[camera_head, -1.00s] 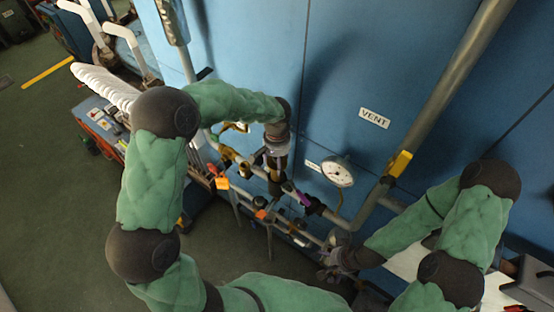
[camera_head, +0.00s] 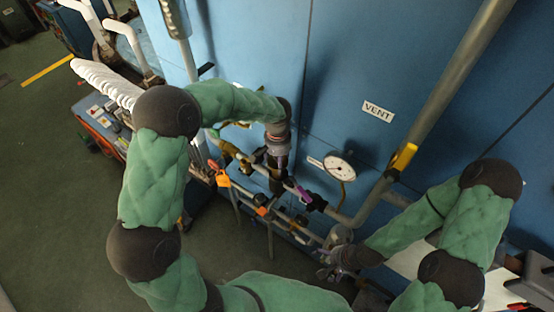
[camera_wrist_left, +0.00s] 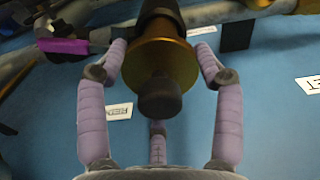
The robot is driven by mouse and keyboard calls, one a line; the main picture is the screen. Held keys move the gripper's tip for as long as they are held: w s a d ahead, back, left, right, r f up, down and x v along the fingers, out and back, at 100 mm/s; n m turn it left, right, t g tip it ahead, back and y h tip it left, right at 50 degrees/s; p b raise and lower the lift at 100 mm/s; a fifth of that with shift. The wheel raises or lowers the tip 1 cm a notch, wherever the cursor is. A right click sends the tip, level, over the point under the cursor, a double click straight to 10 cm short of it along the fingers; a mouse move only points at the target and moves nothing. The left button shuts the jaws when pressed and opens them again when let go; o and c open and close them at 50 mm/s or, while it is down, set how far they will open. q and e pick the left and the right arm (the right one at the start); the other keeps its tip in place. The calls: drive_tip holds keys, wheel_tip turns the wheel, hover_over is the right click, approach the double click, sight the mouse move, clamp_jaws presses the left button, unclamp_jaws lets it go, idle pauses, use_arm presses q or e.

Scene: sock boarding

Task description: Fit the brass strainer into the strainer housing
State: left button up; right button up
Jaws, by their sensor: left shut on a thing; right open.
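In the left wrist view, the fingers of my left gripper (camera_wrist_left: 155,78) are around a brass part with a dark round knob, which looks like the brass strainer (camera_wrist_left: 165,60). The knob faces my palm. Beyond the brass, a black cylinder (camera_wrist_left: 160,12) lies in line with it, perhaps the strainer housing; I cannot tell whether the brass sits inside it. In the head view, my left gripper (camera_head: 277,160) is at the pipework, and the strainer is too small there to make out. My right gripper (camera_head: 333,265) is open and apparently empty near the lower pipes.
A blue panel with a VENT label (camera_head: 378,111) stands behind the pipes. A round gauge (camera_head: 340,166), a purple handle (camera_head: 304,195) and an orange padlock (camera_head: 223,179) crowd the pipework. The floor at left is open.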

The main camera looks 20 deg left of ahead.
use_arm(q)
drive_tip(key=shift+s+f, duration=0.25)
drive_tip(key=shift+f, duration=0.1)
drive_tip(key=shift+r, duration=0.1)
drive_tip(key=shift+r, duration=0.1)
drive_tip(key=shift+c, duration=0.7)
drive_tip(key=shift+r+p, duration=0.35)
drive_tip(key=shift+r, duration=0.15)
drive_tip(key=shift+w+r, duration=0.15)
drive_tip(key=shift+r, duration=0.25)
drive_tip(key=shift+w, duration=0.15)
drive_tip(key=shift+w+d+g+p, duration=0.1)
drive_tip(key=shift+w+g+p, duration=0.15)
drive_tip(key=shift+g+p, duration=0.25)
drive_tip(key=shift+s, duration=0.1)
idle(0.4)
